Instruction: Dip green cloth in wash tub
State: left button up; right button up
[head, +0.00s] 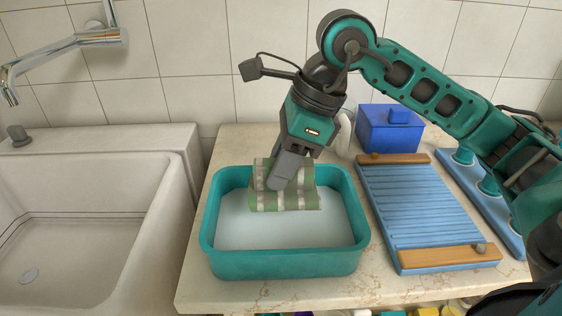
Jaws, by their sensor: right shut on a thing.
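The wash tub (285,265) is a teal rectangular basin on the counter, with pale liquid inside. The green cloth (300,201) has pale stripes and hangs folded over the back half of the tub. My right gripper (280,184) points down over the tub and is shut on the cloth. The cloth's lower edge is at or just above the pale liquid; I cannot tell if it touches. The gripper's fingers hide part of the cloth. My left gripper is not in view.
A blue washboard (418,207) with wooden ends lies right of the tub. A blue lidded box (388,130) stands behind it. A blue rack (490,200) is at the far right. A white sink (80,220) with a chrome faucet (70,42) is at left.

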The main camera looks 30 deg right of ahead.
notch_tip(320, 180, down, 3)
jog(key=shift+r+b, duration=0.2)
jog(key=shift+b, duration=0.7)
notch_tip(320, 180, down, 2)
jog(key=shift+b, duration=0.95)
notch_tip(320, 180, down, 2)
jog(key=shift+f+b, duration=0.25)
jog(key=shift+b, duration=0.95)
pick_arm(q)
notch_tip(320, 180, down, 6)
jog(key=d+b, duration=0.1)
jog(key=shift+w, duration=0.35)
pick_arm(e)
jog(key=shift+f, duration=0.65)
jog(key=shift+r, duration=0.15)
